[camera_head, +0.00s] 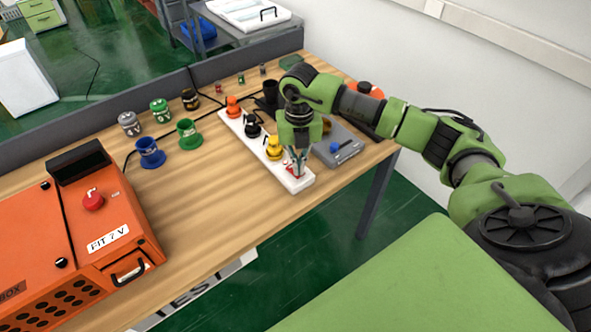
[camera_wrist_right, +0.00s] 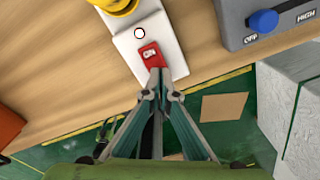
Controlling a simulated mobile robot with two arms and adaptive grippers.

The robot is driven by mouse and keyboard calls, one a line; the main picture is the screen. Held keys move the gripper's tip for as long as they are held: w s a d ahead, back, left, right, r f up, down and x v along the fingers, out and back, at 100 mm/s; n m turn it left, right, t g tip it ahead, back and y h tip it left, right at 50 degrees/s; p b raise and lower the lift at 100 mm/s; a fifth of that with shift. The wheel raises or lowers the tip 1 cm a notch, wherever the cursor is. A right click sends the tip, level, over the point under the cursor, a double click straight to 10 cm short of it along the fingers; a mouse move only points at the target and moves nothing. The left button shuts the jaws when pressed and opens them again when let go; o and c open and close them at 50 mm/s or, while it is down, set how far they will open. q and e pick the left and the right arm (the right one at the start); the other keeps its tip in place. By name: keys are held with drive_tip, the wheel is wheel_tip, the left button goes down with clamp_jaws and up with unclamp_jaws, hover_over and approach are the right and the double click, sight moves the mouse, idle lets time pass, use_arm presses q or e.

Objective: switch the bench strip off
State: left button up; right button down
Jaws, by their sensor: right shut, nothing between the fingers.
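The white bench strip (camera_head: 262,148) lies on the wooden bench with orange, black and yellow plugs in it. Its red switch, marked ON, sits at the strip's near end; it shows clearly in the right wrist view (camera_wrist_right: 150,56). My right gripper (camera_head: 297,168) points down over that end. In the right wrist view its fingertips (camera_wrist_right: 159,78) are together at the switch's near edge, with nothing between them. Whether they touch the switch I cannot tell. A small round light-coloured spot (camera_wrist_right: 139,33) shows on the strip beside the switch. My left gripper is not in view.
A grey box with a blue knob (camera_head: 341,146), marked OFF and HIGH, stands just right of the strip. An orange machine (camera_head: 75,235) fills the bench's left side. Several coloured cups and jars, including a blue one (camera_head: 150,153), stand between them. The bench's front middle is clear.

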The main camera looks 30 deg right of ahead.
drive_tip(key=shift+s+f, duration=0.1)
drive_tip(key=shift+f, duration=0.3)
drive_tip(key=shift+r, duration=0.2)
drive_tip(key=shift+r+p, duration=0.55)
drive_tip(key=shift+r, duration=0.35)
drive_tip(key=shift+r+p, duration=1.55)
drive_tip(key=shift+r, duration=0.9)
